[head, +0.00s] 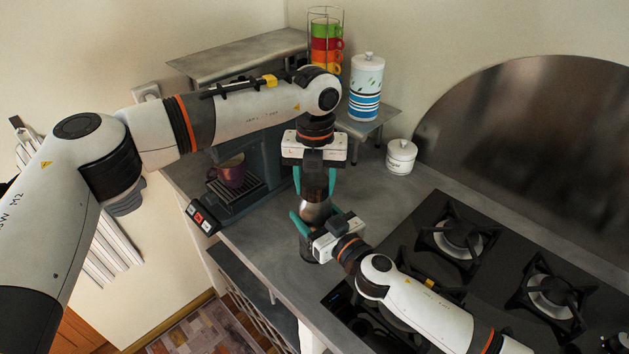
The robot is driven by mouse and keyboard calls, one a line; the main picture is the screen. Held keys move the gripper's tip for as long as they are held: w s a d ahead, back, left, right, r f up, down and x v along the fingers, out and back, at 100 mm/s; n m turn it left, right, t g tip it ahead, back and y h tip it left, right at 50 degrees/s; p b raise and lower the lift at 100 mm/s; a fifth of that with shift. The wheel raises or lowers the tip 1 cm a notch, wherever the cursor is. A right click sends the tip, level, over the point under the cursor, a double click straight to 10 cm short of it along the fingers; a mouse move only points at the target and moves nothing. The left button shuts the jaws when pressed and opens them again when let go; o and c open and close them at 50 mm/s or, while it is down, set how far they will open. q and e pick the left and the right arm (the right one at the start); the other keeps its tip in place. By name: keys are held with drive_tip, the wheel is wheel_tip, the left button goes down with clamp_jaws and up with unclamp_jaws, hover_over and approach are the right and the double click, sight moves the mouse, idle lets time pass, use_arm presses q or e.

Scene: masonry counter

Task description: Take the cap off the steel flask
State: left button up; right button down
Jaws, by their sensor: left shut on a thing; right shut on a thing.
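The steel flask (315,209) stands upright on the grey counter, between my two grippers. Its shiny metal body shows between them, and its lower part is partly hidden behind my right gripper. The dark cap (315,180) is at its top, between the teal fingers of my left gripper (314,184), which comes down from above and is shut on it. My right gripper (312,216) comes in from the lower right and is shut around the flask body. I cannot tell whether the cap is still touching the flask.
A coffee machine with a purple cup (231,171) stands left of the flask. A black gas hob (440,215) lies to the right. A small white lidded pot (401,157) and a striped canister (366,88) stand behind. Colored cups (326,45) are stacked in a wire rack.

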sight(315, 179)
use_arm(q)
drive_tip(key=n, duration=0.6)
drive_tip(key=shift+n, duration=0.4)
drive_tip(key=n, duration=0.7)
drive_tip(key=shift+w+n, duration=0.1)
drive_tip(key=shift+n, duration=0.2)
drive_tip(key=shift+r, duration=0.2)
drive_tip(key=shift+r, duration=0.95)
drive_tip(key=shift+r, duration=0.1)
drive_tip(key=shift+r, duration=1.9)
use_arm(e)
drive_tip(key=shift+c, duration=1.2)
unclamp_jaws()
